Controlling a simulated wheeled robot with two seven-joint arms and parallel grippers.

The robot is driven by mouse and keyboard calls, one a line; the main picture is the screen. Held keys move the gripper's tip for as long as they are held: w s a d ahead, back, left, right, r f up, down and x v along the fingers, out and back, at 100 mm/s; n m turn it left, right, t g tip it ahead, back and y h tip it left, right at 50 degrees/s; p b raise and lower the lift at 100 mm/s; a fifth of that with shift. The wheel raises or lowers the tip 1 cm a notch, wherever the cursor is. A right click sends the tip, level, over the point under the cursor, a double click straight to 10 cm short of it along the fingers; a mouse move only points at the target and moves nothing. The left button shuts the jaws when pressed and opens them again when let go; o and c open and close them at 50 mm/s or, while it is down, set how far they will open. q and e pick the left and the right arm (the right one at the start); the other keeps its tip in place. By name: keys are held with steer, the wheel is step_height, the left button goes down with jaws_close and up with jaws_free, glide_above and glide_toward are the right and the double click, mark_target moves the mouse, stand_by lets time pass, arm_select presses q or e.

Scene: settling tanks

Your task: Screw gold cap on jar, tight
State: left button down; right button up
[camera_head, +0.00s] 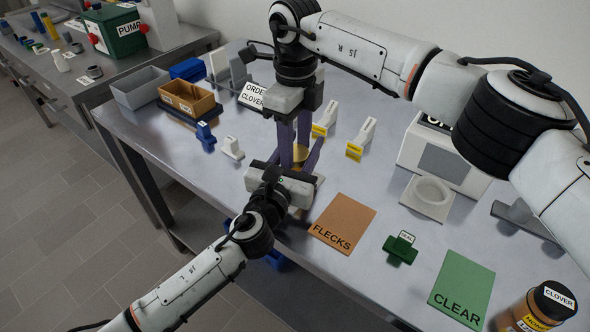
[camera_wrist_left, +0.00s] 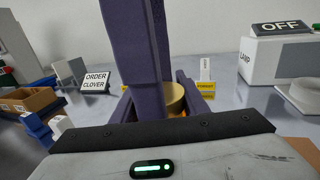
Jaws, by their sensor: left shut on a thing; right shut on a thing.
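The gold cap (camera_head: 299,152) shows between purple fingers in the head view and as a pale gold round piece (camera_wrist_left: 175,96) in the left wrist view. My right gripper (camera_head: 294,146), on the arm from the upper right, points down and is shut on the cap. My left gripper (camera_head: 299,162), on the arm from the lower left, reaches in level and is shut on the jar below the cap. The jar is almost wholly hidden by fingers and gripper body; an amber bit (camera_wrist_left: 183,113) shows under the cap. I cannot tell how tightly the cap sits.
An orange FLECKS mat (camera_head: 345,222) and green CLEAR mat (camera_head: 462,285) lie right of the grippers. A black-lidded clover honey jar (camera_head: 540,308) stands front right. The ORDER CLOVER sign (camera_head: 254,96), brown bin (camera_head: 188,99) and lamp box (camera_head: 440,158) stand farther back.

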arm_select(q)
steer(key=shift+a+f, duration=0.2)
steer(key=shift+f, duration=0.15)
arm_select(e)
steer(key=shift+s, duration=0.1)
steer(key=o, duration=1.2)
steer(key=shift+c, duration=0.2)
steer(key=shift+r, duration=0.1)
steer(key=shift+r, duration=2.15)
steer(key=o, duration=0.6)
steer(key=shift+c, duration=0.2)
step_height(320, 180, up, 12)
